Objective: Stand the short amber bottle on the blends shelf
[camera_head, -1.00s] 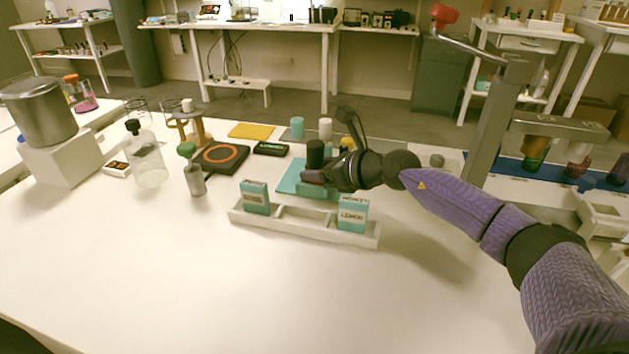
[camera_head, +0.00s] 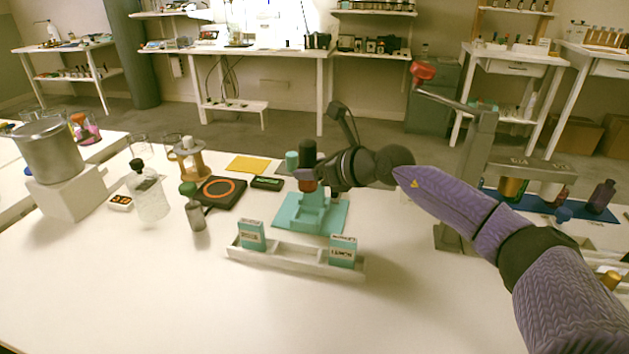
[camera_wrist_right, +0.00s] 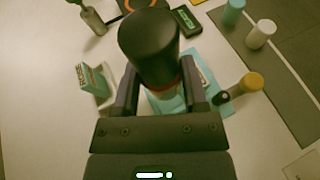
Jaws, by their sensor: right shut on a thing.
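A dark-capped bottle (camera_head: 307,164) with a reddish-brown body, apparently the short amber bottle, is held upright in my right gripper (camera_head: 314,178). In the right wrist view the gripper (camera_wrist_right: 160,88) is shut on the bottle, whose black cap (camera_wrist_right: 150,45) hides most of its body. The bottle is above the teal stepped holder (camera_head: 305,213), which sits on a teal mat (camera_head: 335,217). I cannot make out which surface is the blends shelf. My left gripper is not in view.
A white tray (camera_head: 297,252) with two small teal boxes (camera_head: 251,235) stands in front of the holder. Bottles stand on a blue mat (camera_head: 548,206) at right. The front table is clear.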

